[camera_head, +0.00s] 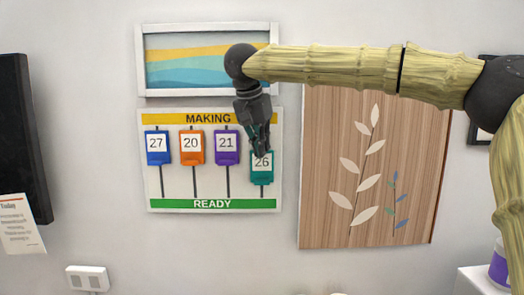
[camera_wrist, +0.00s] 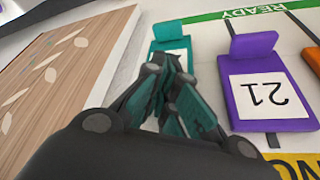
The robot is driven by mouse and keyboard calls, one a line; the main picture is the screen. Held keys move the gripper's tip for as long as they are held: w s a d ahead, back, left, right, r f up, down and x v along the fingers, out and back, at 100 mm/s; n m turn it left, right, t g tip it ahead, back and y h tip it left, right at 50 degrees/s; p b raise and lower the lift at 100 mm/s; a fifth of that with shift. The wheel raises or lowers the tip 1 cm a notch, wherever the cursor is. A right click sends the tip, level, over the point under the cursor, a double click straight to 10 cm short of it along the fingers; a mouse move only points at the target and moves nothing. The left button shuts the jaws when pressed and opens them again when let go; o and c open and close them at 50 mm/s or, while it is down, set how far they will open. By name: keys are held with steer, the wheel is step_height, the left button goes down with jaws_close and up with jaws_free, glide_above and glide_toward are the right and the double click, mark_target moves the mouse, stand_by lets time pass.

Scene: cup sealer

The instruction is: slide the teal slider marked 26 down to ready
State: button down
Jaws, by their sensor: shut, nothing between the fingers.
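The teal slider marked 26 (camera_head: 261,173) is on the far right track of the wall board. It sits lower than the other sliders, partway between the MAKING band (camera_head: 208,118) and the green READY band (camera_head: 212,204). My gripper (camera_head: 260,150) is shut at the slider's upper part, with its fingers covering the top of it. In the wrist view, the gripper fingers (camera_wrist: 172,95) lie over the teal slider (camera_wrist: 171,40), hiding its number; whether they touch it I cannot tell.
Blue slider 27 (camera_head: 157,146), orange slider 20 (camera_head: 192,146) and purple slider 21 (camera_head: 227,146) are level near the top. The purple slider (camera_wrist: 262,90) is close beside my fingers. A wooden leaf panel (camera_head: 330,190) hangs to the right.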

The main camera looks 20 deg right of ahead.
steer(key=shift+f, duration=0.1)
steer(key=shift+f+b, duration=0.3)
steer(key=shift+f, duration=0.8)
steer(key=shift+r, duration=0.1)
steer(key=shift+s+a+r+p, duration=0.25)
steer(key=shift+s+r, duration=0.25)
steer(key=shift+s, duration=0.3)
steer(key=shift+s+a+r+p, duration=0.2)
steer(key=shift+s+r, duration=0.3)
steer(key=shift+s, duration=0.3)
steer(key=shift+s+a+r+p, duration=0.15)
steer(key=shift+s+a+r, duration=0.1)
steer(key=shift+s+r, duration=0.4)
steer(key=shift+s+f, duration=0.1)
